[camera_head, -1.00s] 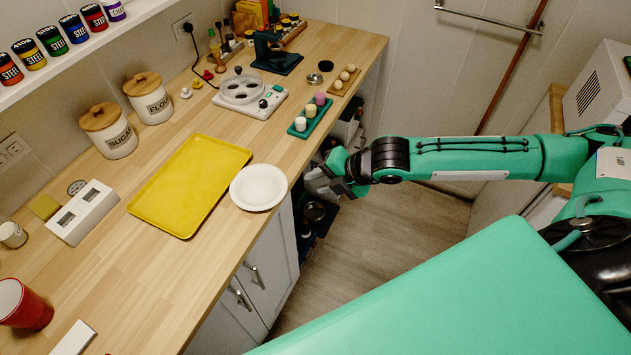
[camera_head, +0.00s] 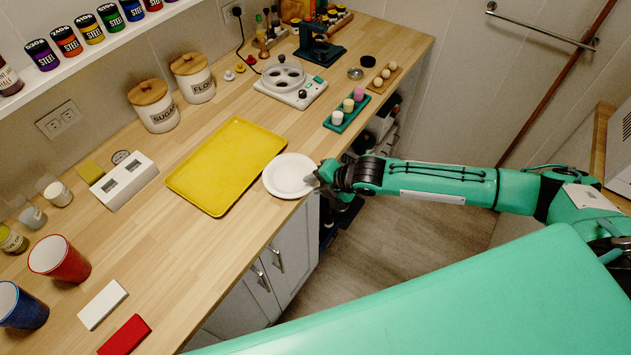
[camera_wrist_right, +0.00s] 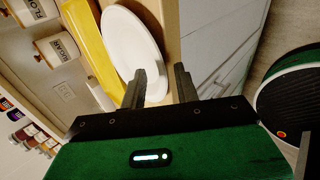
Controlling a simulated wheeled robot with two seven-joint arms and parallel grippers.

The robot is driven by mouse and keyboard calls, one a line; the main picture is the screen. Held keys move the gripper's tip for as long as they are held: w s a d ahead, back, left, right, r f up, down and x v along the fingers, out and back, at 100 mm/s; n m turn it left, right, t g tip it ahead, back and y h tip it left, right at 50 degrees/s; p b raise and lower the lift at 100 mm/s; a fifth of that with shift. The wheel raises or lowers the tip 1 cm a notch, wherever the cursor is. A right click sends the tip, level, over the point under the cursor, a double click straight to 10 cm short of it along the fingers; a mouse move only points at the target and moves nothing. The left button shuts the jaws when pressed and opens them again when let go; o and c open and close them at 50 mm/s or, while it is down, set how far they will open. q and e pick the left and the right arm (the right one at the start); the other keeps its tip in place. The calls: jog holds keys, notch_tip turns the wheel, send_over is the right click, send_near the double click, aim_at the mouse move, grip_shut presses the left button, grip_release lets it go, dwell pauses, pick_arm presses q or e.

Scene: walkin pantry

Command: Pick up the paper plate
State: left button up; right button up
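The white paper plate (camera_head: 287,175) lies on the wooden counter near its front edge, beside the yellow tray. My right gripper (camera_head: 314,180) is at the plate's right rim, coming from the aisle side. In the right wrist view the plate (camera_wrist_right: 128,45) shows ahead of the right gripper (camera_wrist_right: 162,85). Its two fingers are apart; one overlaps the plate and the other is just beyond the rim, near the counter edge. Whether they touch the plate cannot be told. My left gripper is out of view.
The yellow tray (camera_head: 228,165) lies just left of the plate. A green tray with small cups (camera_head: 338,118) and a white hotplate (camera_head: 291,86) stand farther back. Red (camera_head: 60,260) and blue (camera_head: 22,305) cups stand at lower left. Cabinet doors (camera_head: 275,270) are below the counter.

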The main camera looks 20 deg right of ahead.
jog(key=shift+w+a+f, duration=0.1)
jog(key=shift+a+f, duration=0.05)
jog(key=shift+f, duration=0.05)
jog(key=shift+c, duration=0.3)
grip_shut()
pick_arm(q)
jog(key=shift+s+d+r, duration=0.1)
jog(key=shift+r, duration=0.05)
